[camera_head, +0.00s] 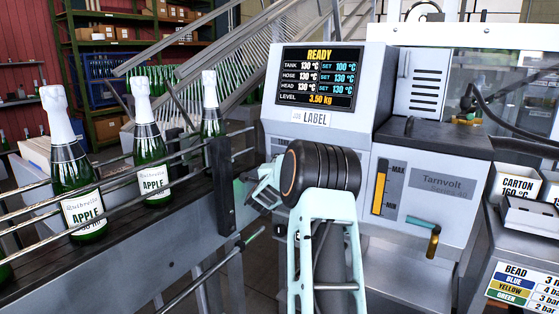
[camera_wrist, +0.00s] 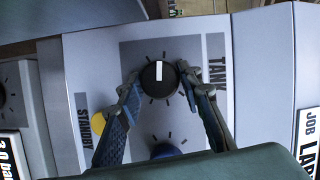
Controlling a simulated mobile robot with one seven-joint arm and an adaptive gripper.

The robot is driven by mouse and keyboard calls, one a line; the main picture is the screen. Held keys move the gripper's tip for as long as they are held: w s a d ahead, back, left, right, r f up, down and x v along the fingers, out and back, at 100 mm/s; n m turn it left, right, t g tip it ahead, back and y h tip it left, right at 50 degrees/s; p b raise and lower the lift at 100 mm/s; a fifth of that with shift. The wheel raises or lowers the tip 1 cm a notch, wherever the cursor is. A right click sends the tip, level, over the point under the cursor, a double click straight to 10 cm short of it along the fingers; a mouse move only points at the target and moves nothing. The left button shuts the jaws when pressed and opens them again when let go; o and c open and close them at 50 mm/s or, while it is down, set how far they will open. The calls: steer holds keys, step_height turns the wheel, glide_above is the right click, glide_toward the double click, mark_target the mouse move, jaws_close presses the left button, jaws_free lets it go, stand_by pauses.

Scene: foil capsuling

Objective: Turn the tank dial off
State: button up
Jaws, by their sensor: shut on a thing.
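The tank dial (camera_wrist: 158,84) is a round black knob with a white pointer line, on a grey panel beside the word TANK. The pointer line points to the top of the wrist view, with tick marks around the knob. My gripper (camera_wrist: 159,78) is shut on the dial, one finger on each side of it. In the head view my gripper (camera_head: 262,186) is at the side of the grey machine, partly behind my arm, and the dial is hidden. The screen (camera_head: 319,77) reads READY, with tank 130 °C and tank set 100 °C.
A blue knob (camera_wrist: 165,151) sits just below the dial in the wrist view. A yellow button (camera_wrist: 98,123) marked STANDBY is left of my fingers. Green bottles (camera_head: 148,145) stand on a railed conveyor (camera_head: 150,217) left of the machine (camera_head: 390,60).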

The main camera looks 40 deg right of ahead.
steer(key=n+g+p, duration=0.1)
steer(key=p, duration=0.2)
steer(key=n+g+p, duration=0.1)
steer(key=n+p, duration=0.1)
steer(key=p, duration=0.2)
steer(key=n+p, duration=0.2)
steer(key=p, duration=0.2)
steer(key=shift+w+r+g+y, duration=0.1)
steer(key=shift+r+g+y, duration=0.2)
steer(key=shift+r+g, duration=0.1)
steer(key=shift+f+n, duration=0.15)
steer(key=shift+n, duration=0.15)
steer(key=o, duration=1.2)
steer(key=shift+c, duration=0.2)
steer(key=v, duration=1.2)
